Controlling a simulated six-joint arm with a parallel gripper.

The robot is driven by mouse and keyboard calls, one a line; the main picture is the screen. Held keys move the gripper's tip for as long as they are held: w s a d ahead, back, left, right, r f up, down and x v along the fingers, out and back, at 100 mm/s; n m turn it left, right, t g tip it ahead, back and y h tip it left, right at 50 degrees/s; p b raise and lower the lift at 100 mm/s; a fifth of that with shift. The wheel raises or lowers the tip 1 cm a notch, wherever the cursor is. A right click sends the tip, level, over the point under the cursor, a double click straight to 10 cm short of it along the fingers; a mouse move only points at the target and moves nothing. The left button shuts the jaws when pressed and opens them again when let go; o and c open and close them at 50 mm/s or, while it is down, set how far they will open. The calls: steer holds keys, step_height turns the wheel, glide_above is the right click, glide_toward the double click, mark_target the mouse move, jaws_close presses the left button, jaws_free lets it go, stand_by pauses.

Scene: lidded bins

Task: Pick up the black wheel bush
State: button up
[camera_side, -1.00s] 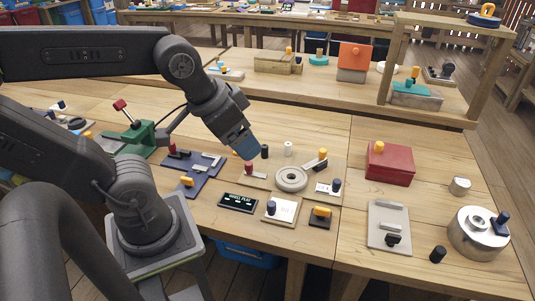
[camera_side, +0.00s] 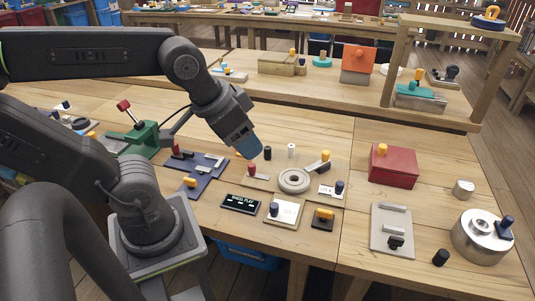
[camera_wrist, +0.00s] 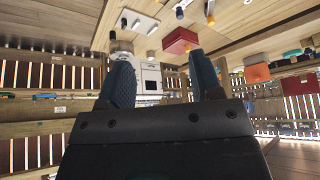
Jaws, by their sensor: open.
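Two small black cylinders stand upright on the table in the side view. One black cylinder (camera_side: 267,153) is close to my fingertips, beside a small white cylinder (camera_side: 291,150). The other black cylinder (camera_side: 440,257) is at the front right, near a round metal drum (camera_side: 476,243). I cannot tell from their looks which is the wheel bush. My gripper (camera_side: 252,149) has blue fingers, points down and right, and appears just left of the nearer black cylinder. In the wrist view its two fingers (camera_wrist: 160,56) are apart with nothing held between them.
A grey ring (camera_side: 293,181), a dark blue plate (camera_side: 202,172) and a display box (camera_side: 240,203) lie around the gripper's area. A red box (camera_side: 393,165) and a grey plate (camera_side: 391,231) are to the right. Bare wood lies between them.

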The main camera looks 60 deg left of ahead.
steer(key=w+a+m+g, duration=0.2)
steer(key=w+a+m, duration=0.55)
steer(key=w, duration=0.35)
steer(key=m+g, duration=0.4)
steer(key=m, duration=0.8)
glide_above(268, 147)
steer(key=f, duration=2.4)
steer(key=shift+s+d+f, duration=0.15)
steer(key=shift+d+f, duration=0.05)
steer(key=shift+f, duration=0.1)
steer(key=shift+a+f, duration=0.15)
steer(key=shift+f, duration=3.05)
steer(key=shift+c, duration=0.3)
steer(key=c, duration=0.9)
